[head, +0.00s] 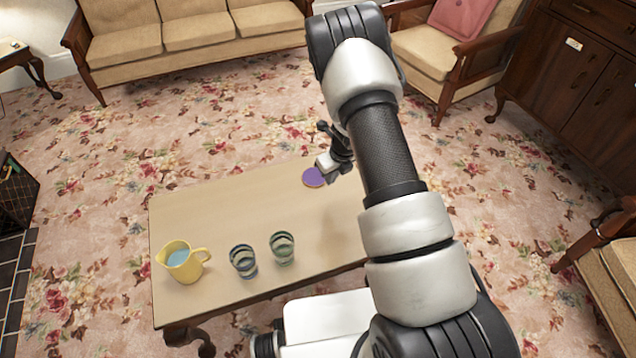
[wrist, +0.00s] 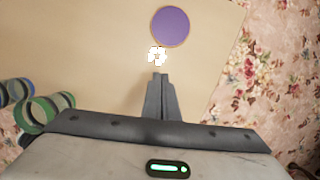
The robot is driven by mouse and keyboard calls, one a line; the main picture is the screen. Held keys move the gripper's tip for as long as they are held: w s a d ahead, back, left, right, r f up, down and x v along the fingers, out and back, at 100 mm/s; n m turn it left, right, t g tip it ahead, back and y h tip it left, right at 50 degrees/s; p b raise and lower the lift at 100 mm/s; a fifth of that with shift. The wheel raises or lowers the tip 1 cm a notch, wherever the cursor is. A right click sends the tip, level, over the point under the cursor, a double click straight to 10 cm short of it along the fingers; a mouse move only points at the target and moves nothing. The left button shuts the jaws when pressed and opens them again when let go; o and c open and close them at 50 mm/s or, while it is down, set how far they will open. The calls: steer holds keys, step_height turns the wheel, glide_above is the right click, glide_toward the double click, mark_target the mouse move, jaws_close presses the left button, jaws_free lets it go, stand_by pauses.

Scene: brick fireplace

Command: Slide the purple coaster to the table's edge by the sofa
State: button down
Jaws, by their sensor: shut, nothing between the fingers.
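The purple coaster (head: 313,177) is a flat disc lying on the wooden table (head: 225,215), close to the table's far edge, which faces the sofa (head: 190,35). A strip of bare tabletop shows between the coaster and that edge. In the wrist view the coaster (wrist: 171,26) is fully visible at the top. My gripper (wrist: 160,76) is shut and empty, its fingertips pointing toward the coaster with a gap in the picture. In the head view my gripper (head: 331,178) is just right of the coaster, and my arm hides the table's right part.
A yellow jug (head: 182,262) and two striped glasses (head: 243,261) (head: 282,247) stand along the table's near side. An armchair (head: 440,50) is beyond to the right. A bright white patch shows on the table ahead of my fingertips. The table's middle is clear.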

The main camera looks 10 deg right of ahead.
steer(key=b, duration=0.3)
glide_toward(321, 192)
steer(key=f, duration=0.1)
steer(key=s+f, duration=0.1)
steer(key=f, duration=0.3)
steer(key=shift+s+d+f, duration=0.15)
steer(key=shift+d+f, duration=0.05)
steer(key=shift+d, duration=0.2)
steer(key=w, duration=0.1)
steer(key=w+a, duration=0.1)
steer(key=w, duration=0.1)
steer(key=shift+a+f+b, duration=0.15)
steer(key=shift+f+b, duration=0.15)
steer(key=shift+b, duration=0.1)
steer(key=shift+w+a+r, duration=0.15)
steer(key=shift+w, duration=0.35)
steer(key=shift+a, duration=0.1)
